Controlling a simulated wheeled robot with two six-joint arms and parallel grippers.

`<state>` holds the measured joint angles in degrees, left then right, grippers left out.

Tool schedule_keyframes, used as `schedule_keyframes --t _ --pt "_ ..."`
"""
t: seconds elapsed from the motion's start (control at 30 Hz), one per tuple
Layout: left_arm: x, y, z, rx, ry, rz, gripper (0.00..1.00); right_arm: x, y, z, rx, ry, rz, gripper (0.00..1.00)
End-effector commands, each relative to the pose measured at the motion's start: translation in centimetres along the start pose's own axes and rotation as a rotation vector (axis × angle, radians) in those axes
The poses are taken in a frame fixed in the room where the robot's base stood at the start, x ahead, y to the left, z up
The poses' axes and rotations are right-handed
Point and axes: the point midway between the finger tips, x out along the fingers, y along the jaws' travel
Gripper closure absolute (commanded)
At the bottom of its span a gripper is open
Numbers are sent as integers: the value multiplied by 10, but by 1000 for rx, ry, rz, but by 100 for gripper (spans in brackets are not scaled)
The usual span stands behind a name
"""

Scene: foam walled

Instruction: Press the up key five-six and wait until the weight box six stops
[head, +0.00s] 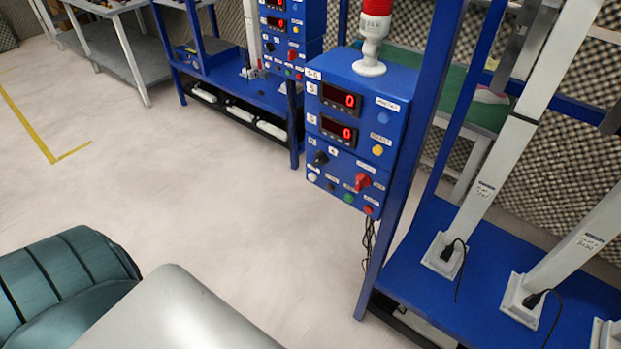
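A blue control box (380,88) labelled 5-6 is fixed to a blue frame post right of centre in the head view. Its two red displays, 5 (341,97) and 6 (338,131), each read 0. Below them are a black knob (321,157), a red rotary switch (362,182), and small white (312,177), black (331,186), green (348,198) and red (368,210) buttons. The button labels are too small to read, so I cannot tell which is the up key. I cannot make out weight box six. Neither gripper is in view.
A red-and-white beacon (371,42) stands on the box. White columns (493,165) rise from a blue shelf (497,262) at right. A second blue control box (306,20) stands further back. Pale floor (200,190) is clear at left. Teal and grey parts of mine fill the lower left.

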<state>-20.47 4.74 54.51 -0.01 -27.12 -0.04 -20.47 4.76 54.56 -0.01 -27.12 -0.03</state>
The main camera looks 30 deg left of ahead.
Motion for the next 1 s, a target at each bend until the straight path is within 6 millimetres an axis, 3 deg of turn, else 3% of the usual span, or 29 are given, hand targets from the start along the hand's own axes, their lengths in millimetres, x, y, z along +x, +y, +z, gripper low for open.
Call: schedule_keyframes --t 0.03,0.13,1.0 --pt "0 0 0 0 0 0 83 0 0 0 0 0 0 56" --pt "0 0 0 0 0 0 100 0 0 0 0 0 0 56" --pt "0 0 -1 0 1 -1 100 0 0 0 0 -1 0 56"
